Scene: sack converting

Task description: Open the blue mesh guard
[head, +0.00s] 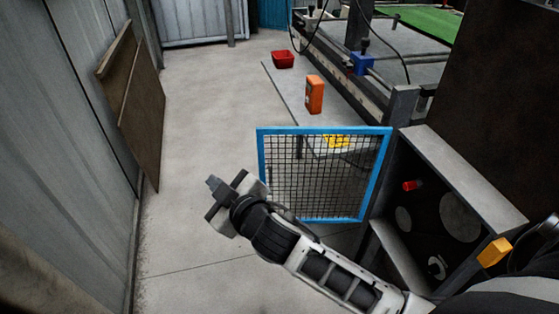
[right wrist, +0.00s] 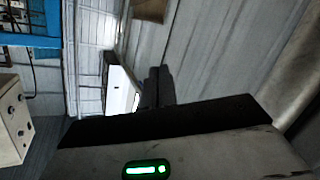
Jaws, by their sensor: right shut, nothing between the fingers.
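The blue mesh guard (head: 323,131) has a blue square frame with dark wire mesh. In the head view it stands swung out from the machine housing (head: 470,175), joined at its right side near a grey post. The housing front beside it is uncovered and shows a dark inside. My right gripper (head: 213,183) is shut and empty, just left of the guard's lower left corner. My forearm crosses in front of the guard's lower edge. The right wrist view shows the dark shut fingers (right wrist: 158,86), with nothing held. My left gripper is not in view.
A grey table (head: 283,88) behind the guard bears a red bin (head: 283,59) and an orange object (head: 315,94). A yellow item (head: 336,141) shows through the mesh. A brown board (head: 130,100) leans on the left wall. The floor between wall and guard is clear.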

